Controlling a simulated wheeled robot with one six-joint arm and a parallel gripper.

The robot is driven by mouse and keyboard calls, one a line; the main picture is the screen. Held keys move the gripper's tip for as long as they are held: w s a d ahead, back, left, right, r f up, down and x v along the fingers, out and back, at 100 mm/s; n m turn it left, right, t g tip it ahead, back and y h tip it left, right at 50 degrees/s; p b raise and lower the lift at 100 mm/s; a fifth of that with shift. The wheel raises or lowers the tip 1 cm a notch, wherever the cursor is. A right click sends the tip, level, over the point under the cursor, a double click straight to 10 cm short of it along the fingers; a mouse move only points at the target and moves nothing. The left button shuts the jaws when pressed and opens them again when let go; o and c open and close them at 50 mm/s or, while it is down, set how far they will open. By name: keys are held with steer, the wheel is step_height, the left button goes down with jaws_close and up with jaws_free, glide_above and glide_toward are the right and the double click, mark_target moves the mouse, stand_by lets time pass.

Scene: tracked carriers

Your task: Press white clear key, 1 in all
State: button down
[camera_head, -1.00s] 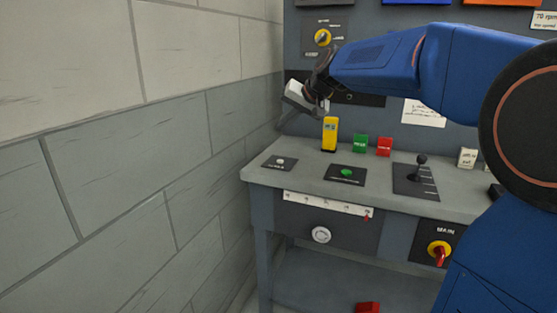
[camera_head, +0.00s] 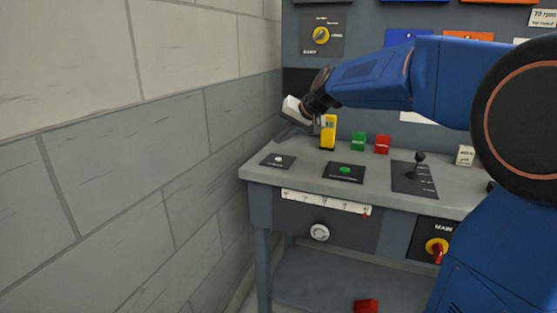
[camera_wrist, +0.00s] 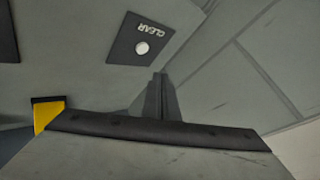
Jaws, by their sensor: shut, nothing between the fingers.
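The white clear key (camera_head: 279,159) is a small round button on a dark plate at the left end of the bench top. In the wrist view the white key (camera_wrist: 142,47) sits on its plate (camera_wrist: 128,35) under the label CLEAR, above and slightly left of the fingertips. My gripper (camera_head: 288,135) is above the bench near its back left, apart from the key. In the wrist view its fingers (camera_wrist: 159,95) are together with nothing between them.
A yellow block (camera_head: 328,132) stands right beside my gripper and also shows in the wrist view (camera_wrist: 48,114). A green button (camera_head: 345,170) and a lever (camera_head: 418,165) are farther right. Green (camera_head: 358,141) and red (camera_head: 382,144) blocks stand behind. The wall (camera_head: 140,170) is close on the left.

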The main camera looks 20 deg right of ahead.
steer(key=shift+f, duration=1.8)
steer(key=shift+f, duration=0.1)
stand_by(0.7)
steer(key=shift+f, duration=0.3)
steer(key=shift+f, duration=0.45)
stand_by(1.0)
steer(key=shift+r, duration=0.85)
steer(key=shift+r, duration=0.15)
step_height(320, 180, up, 5)
steer(key=shift+f, duration=0.1)
stand_by(0.4)
